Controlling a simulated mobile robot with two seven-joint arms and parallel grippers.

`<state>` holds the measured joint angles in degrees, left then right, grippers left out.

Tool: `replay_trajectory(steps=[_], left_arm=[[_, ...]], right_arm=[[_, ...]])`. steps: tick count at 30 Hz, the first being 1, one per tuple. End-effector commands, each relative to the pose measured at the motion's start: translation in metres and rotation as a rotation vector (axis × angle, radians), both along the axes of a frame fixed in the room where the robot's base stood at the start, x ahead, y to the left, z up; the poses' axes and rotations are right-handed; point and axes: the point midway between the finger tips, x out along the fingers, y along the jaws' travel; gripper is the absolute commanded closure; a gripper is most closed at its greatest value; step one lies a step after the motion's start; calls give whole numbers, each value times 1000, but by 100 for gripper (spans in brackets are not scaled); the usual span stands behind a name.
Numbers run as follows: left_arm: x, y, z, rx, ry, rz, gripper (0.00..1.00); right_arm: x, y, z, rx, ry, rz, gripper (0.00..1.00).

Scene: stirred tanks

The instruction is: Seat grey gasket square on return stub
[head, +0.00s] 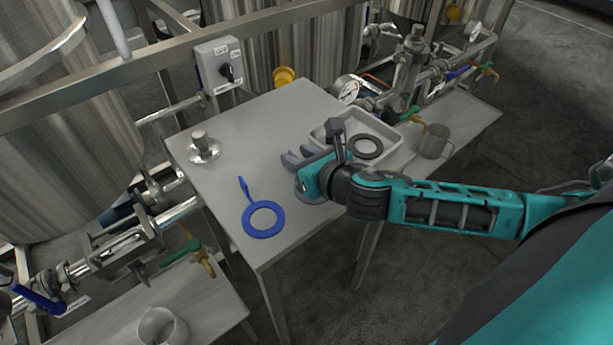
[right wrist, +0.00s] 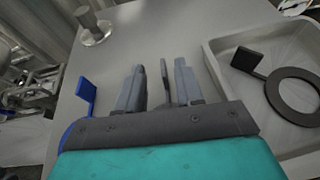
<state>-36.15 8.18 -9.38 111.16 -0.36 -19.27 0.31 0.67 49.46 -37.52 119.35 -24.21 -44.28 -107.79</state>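The return stub (head: 203,147) is a short upright metal stub on a round base at the table's left; it also shows at the top of the right wrist view (right wrist: 94,27). My right gripper (head: 293,158) is low over the table's middle, its fingers pointing left toward the stub. In the right wrist view its two fingers are apart. A thin grey tab (right wrist: 165,80), seemingly the grey gasket's, stands between them with gaps visible. A grey rounded edge (head: 310,197) shows under the gripper; the rest is hidden. My left gripper is out of view.
A blue ring gasket (head: 263,233) with a tab lies near the table's front left. A pale tray (head: 393,131) on the right holds a dark ring gasket (head: 365,148). The table between stub and gripper is clear.

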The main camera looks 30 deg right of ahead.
Motion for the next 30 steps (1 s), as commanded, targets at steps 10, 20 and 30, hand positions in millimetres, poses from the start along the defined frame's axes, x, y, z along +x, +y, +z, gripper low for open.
replay_trajectory(steps=[10, 20, 30], left_arm=[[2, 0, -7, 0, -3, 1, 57], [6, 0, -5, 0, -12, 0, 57], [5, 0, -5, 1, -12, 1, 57]], right_arm=[[37, 0, -23, 0, -1, -2, 64], [38, 0, -24, 0, 1, -1, 72], [38, 0, -24, 0, 1, -1, 100]])
